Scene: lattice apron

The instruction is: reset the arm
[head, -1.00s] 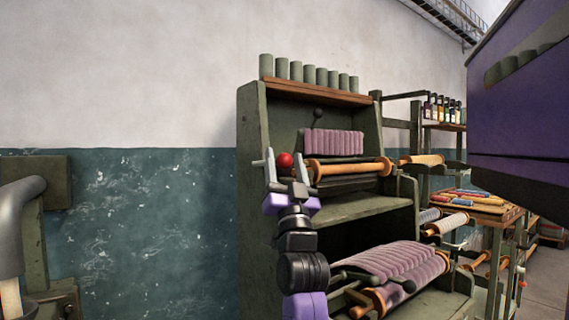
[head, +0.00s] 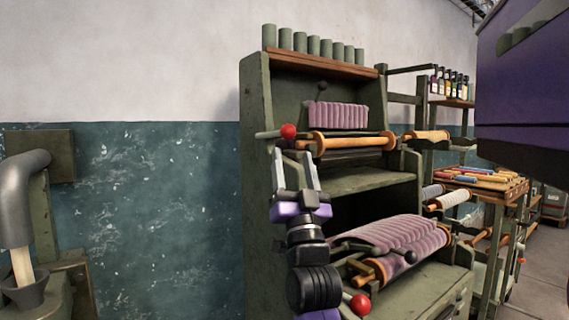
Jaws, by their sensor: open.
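My gripper (head: 296,158) is in the head view, in front of the left part of the green shelf unit. Its two pale fingers point up and stand apart, with nothing seen between them. A lever with a red ball knob (head: 288,131) shows just above the fingertips; I cannot tell whether they touch it. My black and purple arm (head: 311,262) rises from the bottom edge below the gripper.
The green shelf unit (head: 257,190) holds rollers, purple ribbed cloth (head: 402,240) and a row of green cylinders (head: 314,46). A second red knob (head: 360,305) is low beside my arm. A rack with bottles (head: 452,88) stands right. A grey pipe (head: 18,200) stands left.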

